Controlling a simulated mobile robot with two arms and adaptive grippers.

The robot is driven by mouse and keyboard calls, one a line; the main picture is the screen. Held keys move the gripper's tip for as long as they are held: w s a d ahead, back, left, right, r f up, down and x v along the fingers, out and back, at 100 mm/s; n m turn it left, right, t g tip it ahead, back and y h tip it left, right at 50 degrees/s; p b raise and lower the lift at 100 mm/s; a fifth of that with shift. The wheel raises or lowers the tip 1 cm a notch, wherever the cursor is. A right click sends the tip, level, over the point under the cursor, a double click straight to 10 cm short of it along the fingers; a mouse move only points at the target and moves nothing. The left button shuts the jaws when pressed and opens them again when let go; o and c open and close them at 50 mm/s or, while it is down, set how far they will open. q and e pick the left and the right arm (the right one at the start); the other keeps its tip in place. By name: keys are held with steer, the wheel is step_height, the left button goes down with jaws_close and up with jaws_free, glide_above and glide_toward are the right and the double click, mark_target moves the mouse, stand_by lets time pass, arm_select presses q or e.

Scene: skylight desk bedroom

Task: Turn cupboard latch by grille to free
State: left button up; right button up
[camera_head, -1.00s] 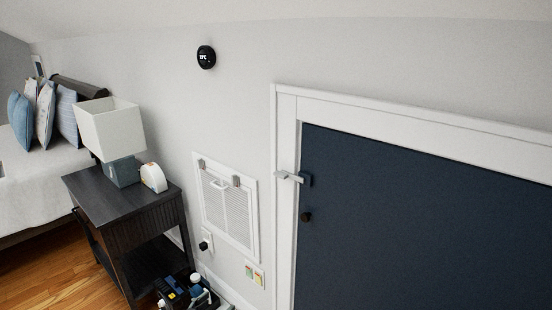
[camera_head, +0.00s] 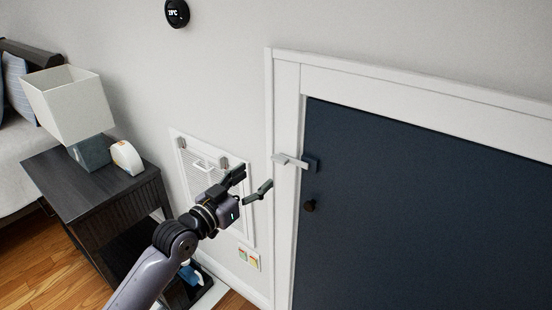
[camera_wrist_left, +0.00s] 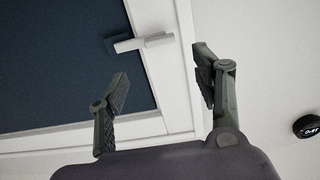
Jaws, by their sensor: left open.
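The cupboard latch (camera_head: 291,161) is a pale metal lever at the upper left edge of the dark blue cupboard door (camera_head: 430,220). It lies across the white frame, nearly level. The grille (camera_head: 187,166) is a white louvred panel on the wall left of the door, partly hidden by my arm. My left gripper (camera_head: 255,184) is open and empty, below and left of the latch and apart from it. In the left wrist view, the latch (camera_wrist_left: 143,43) shows beyond the open fingers (camera_wrist_left: 162,85), between them and clear of both. My right gripper is not in view.
A black nightstand (camera_head: 95,190) with a lamp (camera_head: 70,105) and a white clock-like object (camera_head: 126,157) stands at left. A round black thermostat (camera_head: 177,12) is on the wall above.

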mark_target(277, 160)
arm_select(q)
steer(key=x, duration=0.9)
steer(key=shift+w+d, duration=0.25)
steer(key=shift+w, duration=0.2)
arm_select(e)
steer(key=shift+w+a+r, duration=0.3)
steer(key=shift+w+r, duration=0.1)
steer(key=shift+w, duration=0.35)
arm_select(q)
steer(key=c, duration=0.9)
jaws_close()
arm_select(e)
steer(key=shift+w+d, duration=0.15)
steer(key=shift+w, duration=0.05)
